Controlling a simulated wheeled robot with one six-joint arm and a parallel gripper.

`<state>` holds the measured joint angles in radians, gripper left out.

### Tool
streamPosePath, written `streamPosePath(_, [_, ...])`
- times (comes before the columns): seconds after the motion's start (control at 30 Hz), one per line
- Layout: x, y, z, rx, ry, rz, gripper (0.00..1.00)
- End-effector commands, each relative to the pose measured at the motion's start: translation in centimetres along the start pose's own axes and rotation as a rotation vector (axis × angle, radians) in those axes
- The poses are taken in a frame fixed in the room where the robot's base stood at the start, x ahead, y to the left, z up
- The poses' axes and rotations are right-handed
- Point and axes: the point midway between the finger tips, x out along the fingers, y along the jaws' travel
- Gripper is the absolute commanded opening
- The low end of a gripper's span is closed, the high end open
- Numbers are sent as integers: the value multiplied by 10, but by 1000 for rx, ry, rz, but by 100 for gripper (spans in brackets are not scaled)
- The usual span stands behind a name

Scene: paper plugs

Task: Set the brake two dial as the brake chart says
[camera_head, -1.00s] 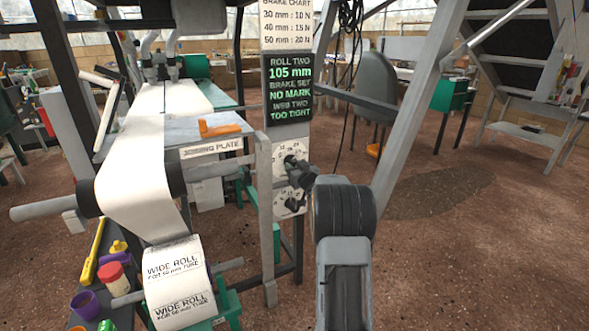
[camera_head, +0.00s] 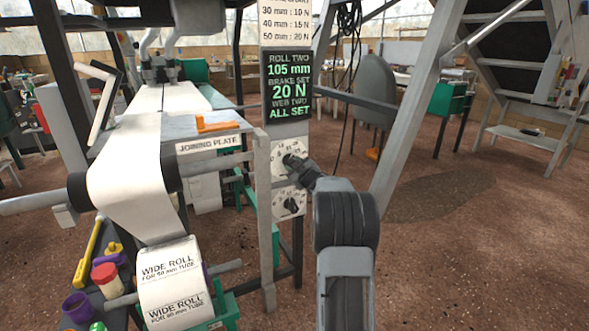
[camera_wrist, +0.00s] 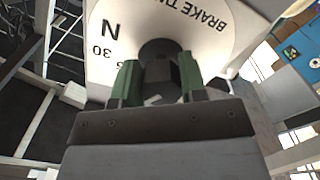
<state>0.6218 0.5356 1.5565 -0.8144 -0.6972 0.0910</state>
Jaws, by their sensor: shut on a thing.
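The brake two dial is the upper white dial (camera_head: 279,151) on the post; its face (camera_wrist: 200,32) fills the top of the wrist view, with "BRAKE TW" and "30 N" readable. My gripper (camera_wrist: 158,82) is shut on its dark knob (camera_wrist: 160,52), one green finger each side. In the head view my gripper (camera_head: 302,168) partly covers the dial, so the pointer's mark is hidden. The brake chart (camera_head: 285,22) reads 30 mm : 10 N, 40 mm : 15 N, 50 mm : 20 N. The display (camera_head: 288,90) reads roll two 105 mm, brake set 20 N, web two all set.
A second dial (camera_head: 279,207) sits just below, close to my gripper. The joining plate (camera_head: 210,143) and a wide paper roll (camera_head: 172,275) are at left. A slanted grey beam (camera_head: 415,110) stands to the right, with open floor beyond.

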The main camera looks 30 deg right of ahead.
Motion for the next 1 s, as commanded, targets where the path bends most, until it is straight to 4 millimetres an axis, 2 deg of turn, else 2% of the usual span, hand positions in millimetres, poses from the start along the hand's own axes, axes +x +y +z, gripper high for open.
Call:
streamPosePath(0.5, [0,0,1,-20,-1,-1,15])
streamPosePath(0.53, [0,0,1,-20,-1,-1,41])
streamPosePath(0.6, [0,0,0,-20,-1,-1,47])
streamPosePath(0.8, [0,0,0,-20,-1,-1,64])
streamPosePath(1.0, [0,0,0,-20,0,0,64])
